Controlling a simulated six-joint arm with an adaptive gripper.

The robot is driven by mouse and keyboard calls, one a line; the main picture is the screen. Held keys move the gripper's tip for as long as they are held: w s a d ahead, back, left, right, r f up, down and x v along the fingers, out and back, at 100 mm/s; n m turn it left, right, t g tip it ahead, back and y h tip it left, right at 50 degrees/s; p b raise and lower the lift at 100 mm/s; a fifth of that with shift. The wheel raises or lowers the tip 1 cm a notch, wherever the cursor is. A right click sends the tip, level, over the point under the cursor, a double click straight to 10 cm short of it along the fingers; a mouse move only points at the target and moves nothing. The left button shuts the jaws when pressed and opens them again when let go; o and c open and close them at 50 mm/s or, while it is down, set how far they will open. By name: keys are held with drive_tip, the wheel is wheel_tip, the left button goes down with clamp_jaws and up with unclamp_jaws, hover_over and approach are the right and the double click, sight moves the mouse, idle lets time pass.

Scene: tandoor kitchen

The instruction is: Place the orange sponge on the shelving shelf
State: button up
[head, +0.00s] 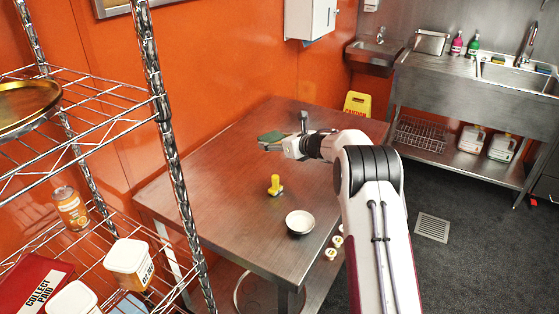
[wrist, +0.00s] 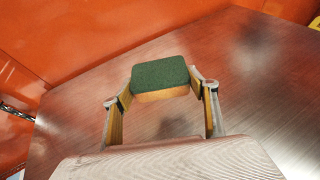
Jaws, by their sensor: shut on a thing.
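The sponge (wrist: 162,78) has a green top face and an orange body, and sits between my gripper's fingertips in the wrist view. My gripper (wrist: 163,90) is shut on it. In the head view my gripper (head: 283,144) holds the sponge (head: 271,136) over the far part of the steel table (head: 215,200). How high it is above the table is hard to tell. The wire shelving (head: 165,110) stands at the left, nearer the camera, with an upper and a lower shelf visible.
A yellow object (head: 275,185) and a white bowl (head: 299,222) stand on the table. A brass pan (head: 28,106) is on the upper shelf. The lower shelf holds an orange-labelled jar (head: 70,208), white tubs (head: 130,262) and a red box (head: 32,286). Bare wire shows between them.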

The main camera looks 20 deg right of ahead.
hover_over(276, 170)
drive_tip(key=shift+s+a+f, duration=0.1)
drive_tip(key=shift+f, duration=2.7)
drive_tip(key=shift+f, duration=1.85)
drive_tip(key=shift+f, duration=0.15)
drive_tip(key=o, duration=0.4)
drive_tip(key=shift+r, duration=0.2)
